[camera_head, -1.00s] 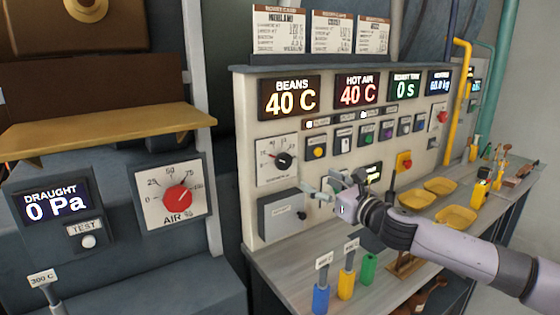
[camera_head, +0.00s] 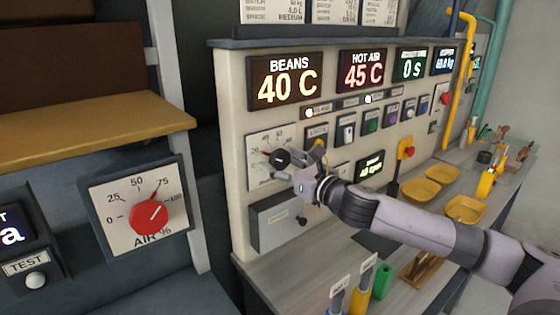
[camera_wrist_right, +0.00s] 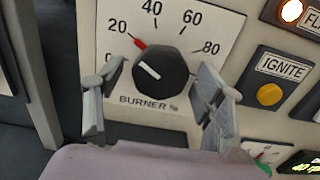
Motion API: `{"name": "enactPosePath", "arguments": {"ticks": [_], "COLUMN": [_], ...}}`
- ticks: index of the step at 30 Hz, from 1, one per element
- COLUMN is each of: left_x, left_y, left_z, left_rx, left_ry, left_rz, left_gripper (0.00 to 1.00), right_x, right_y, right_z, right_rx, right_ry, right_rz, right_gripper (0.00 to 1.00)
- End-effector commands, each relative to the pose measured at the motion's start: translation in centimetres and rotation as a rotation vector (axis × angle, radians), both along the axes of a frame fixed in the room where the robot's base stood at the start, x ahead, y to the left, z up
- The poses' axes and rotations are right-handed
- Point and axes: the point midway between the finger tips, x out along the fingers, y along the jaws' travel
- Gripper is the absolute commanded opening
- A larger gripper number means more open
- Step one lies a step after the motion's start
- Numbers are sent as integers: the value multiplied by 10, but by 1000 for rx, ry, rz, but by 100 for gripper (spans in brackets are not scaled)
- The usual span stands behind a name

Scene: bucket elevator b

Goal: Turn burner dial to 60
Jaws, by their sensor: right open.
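The burner dial (camera_head: 280,158) is a black knob on a white scale plate on the cream panel. It also shows in the right wrist view (camera_wrist_right: 160,75), where its red pointer tip is just past 20, toward 40. My right gripper (camera_head: 301,163) is open in front of the dial and covers part of its plate in the head view. In the right wrist view, the fingers (camera_wrist_right: 158,88) stand on the left and right of the knob with gaps on both sides. My left gripper is not in view.
The yellow IGNITE button (camera_wrist_right: 269,94) is right of the dial. A grey box (camera_head: 282,222) is below it. The HOT AIR display (camera_head: 362,72) reads 45 C and the BEANS display (camera_head: 286,82) 40 C. Yellow trays (camera_head: 425,191) lie on the bench. A red air dial (camera_head: 146,214) is at left.

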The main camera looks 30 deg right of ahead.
Motion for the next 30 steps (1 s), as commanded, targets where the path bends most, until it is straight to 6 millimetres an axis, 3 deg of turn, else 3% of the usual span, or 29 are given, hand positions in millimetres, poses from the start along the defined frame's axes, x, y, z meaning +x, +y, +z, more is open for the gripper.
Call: {"name": "enactPosePath", "arguments": {"ticks": [5,26,30], "left_x": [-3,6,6], "left_y": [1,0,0], "left_z": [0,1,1], "left_rx": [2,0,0], "left_ry": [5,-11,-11], "left_rz": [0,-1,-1], "left_gripper": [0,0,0], "right_x": [0,0,0], "right_y": [0,0,0], "right_z": [0,0,0], "right_rx": [0,0,4], "right_ry": [0,0,0], "right_rz": [0,0,0], "right_gripper": [63,16,16]}}
